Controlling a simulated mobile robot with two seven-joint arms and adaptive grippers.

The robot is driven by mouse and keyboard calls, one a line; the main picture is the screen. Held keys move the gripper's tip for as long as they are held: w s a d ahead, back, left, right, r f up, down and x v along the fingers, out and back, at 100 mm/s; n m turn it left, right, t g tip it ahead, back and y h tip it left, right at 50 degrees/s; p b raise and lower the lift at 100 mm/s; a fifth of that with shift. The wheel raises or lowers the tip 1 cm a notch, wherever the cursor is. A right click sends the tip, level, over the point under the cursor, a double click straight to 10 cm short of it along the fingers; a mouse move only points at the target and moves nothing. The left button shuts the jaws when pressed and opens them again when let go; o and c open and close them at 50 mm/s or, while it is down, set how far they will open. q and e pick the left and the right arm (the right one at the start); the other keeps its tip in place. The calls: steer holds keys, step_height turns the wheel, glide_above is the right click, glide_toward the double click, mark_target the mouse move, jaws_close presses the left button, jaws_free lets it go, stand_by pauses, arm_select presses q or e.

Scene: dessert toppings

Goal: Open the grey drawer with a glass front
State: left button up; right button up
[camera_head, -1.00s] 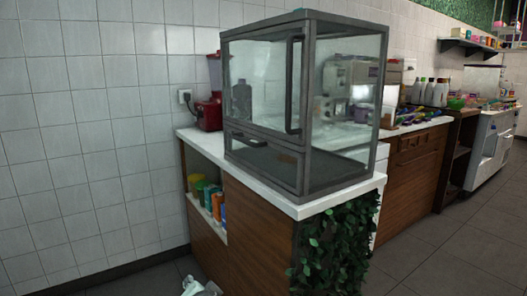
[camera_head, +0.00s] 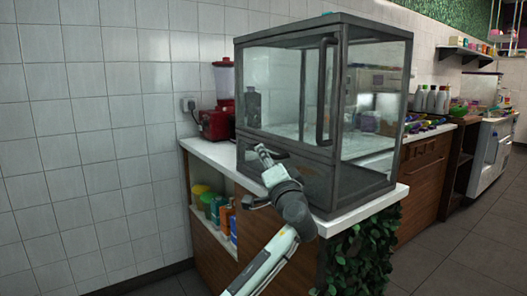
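The grey drawer (camera_head: 316,182) with a glass front forms the low bottom section of a grey-framed glass display case (camera_head: 328,30) on a white counter. It looks shut. A dark handle (camera_head: 281,154) shows near the top of its front, partly hidden by my gripper. My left gripper (camera_head: 257,178) is in front of the drawer's left part, with its two fingers spread apart and nothing seen between them. I cannot tell whether a finger touches the handle. My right gripper is out of view.
A tall vertical handle (camera_head: 325,92) hangs on the case door just above the drawer. A red blender (camera_head: 216,122) stands left of the case. Colourful containers (camera_head: 215,207) fill a shelf below the counter. Green leaves (camera_head: 360,254) cover the counter's end.

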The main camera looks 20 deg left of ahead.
arm_select(q)
steer(key=x, duration=0.2)
steer(key=shift+w+a+r, duration=0.1)
steer(key=shift+w+a, duration=0.1)
steer(key=shift+w, duration=0.05)
steer(key=shift+w+a+r, duration=0.1)
steer(key=shift+w+a, duration=0.25)
steer(key=shift+w, duration=0.15)
steer(key=c, duration=0.7)
jaws_close()
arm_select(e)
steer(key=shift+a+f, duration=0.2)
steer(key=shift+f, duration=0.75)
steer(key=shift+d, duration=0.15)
